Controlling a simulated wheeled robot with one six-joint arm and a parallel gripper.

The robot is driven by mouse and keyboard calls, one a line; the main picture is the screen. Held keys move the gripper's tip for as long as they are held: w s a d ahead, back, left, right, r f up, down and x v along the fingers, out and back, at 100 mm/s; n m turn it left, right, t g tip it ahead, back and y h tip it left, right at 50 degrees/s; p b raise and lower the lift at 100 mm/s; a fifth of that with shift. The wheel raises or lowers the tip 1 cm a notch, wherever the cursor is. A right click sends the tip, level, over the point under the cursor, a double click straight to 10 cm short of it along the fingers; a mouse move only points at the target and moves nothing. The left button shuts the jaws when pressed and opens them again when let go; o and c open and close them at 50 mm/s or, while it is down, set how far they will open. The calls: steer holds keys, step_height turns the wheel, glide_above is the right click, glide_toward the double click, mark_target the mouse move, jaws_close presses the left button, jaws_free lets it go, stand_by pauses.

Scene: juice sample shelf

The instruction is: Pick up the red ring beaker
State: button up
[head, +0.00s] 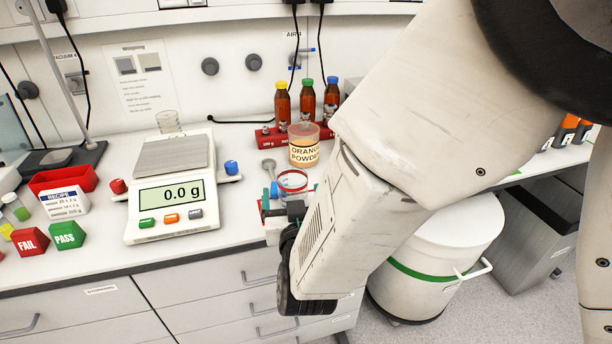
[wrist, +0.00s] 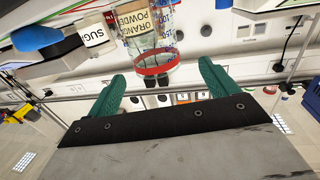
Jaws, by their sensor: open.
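The red ring beaker (head: 292,181) is a small clear glass with a red band. It stands on the bench in front of the orange powder jar (head: 304,152). In the wrist view its red ring (wrist: 157,68) lies just beyond the fingertips, roughly centred between them, with the jar's label behind it. My gripper (head: 283,212) has green fingers and is at the bench's front edge, close to the beaker on its near side. In the wrist view my gripper (wrist: 162,72) is open with nothing between its fingers. My arm hides part of the bench to the right.
The scale (head: 172,205) reading 0.0 g stands to the left. A spoon (head: 268,166) lies left of the jar. A red rack (head: 262,138) with several brown bottles stands behind. Another glass beaker (head: 169,121) is at the back left. A white bin (head: 430,255) stands below the bench.

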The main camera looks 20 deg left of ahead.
mark_target(291, 172)
steer(key=x, duration=0.7)
steer(key=shift+w+d, duration=0.15)
steer(key=shift+w, duration=0.3)
steer(key=c, duration=1.1)
